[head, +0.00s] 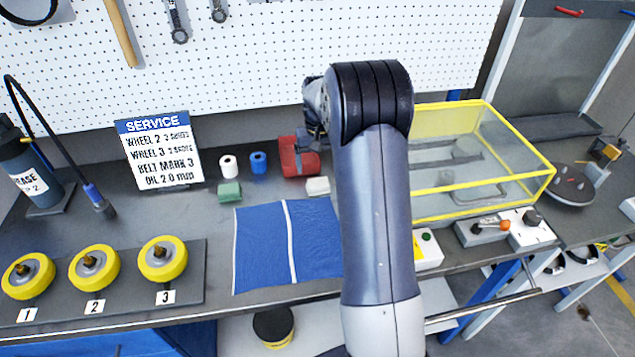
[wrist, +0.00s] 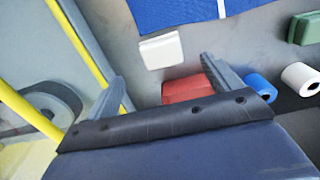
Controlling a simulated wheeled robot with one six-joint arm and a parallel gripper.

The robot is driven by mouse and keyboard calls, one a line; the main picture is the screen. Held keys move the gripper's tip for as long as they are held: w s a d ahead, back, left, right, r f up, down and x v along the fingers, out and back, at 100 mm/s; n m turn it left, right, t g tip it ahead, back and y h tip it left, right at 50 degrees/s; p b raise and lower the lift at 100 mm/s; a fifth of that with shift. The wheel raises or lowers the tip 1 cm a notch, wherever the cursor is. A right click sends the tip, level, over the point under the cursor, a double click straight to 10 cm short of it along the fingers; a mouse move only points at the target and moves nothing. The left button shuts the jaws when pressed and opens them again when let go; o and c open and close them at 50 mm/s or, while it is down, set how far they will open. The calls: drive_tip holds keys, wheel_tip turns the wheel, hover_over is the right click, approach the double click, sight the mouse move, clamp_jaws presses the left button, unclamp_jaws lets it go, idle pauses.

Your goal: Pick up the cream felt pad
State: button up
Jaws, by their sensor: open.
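In the head view my gripper (head: 308,143) is partly hidden by my arm, over the red block.
A red block (head: 288,169) sits behind the pad. A green block (head: 230,192), white roll (head: 228,166) and blue roll (head: 258,162) stand left. A blue cloth (head: 262,248) lies in front. A yellow-framed clear case (head: 520,187) stands right.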

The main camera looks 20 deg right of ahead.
sight(318, 182)
drive_tip(key=shift+w+f+p, duration=0.15)
drive_tip(key=shift+f+p, duration=0.4)
drive_tip(key=shift+f, duration=1.3)
drive_tip(key=shift+w+f+p, duration=0.15)
drive_tip(key=shift+f+p, duration=0.4)
drive_tip(key=shift+f, duration=1.25)
drive_tip(key=c, duration=1.1)
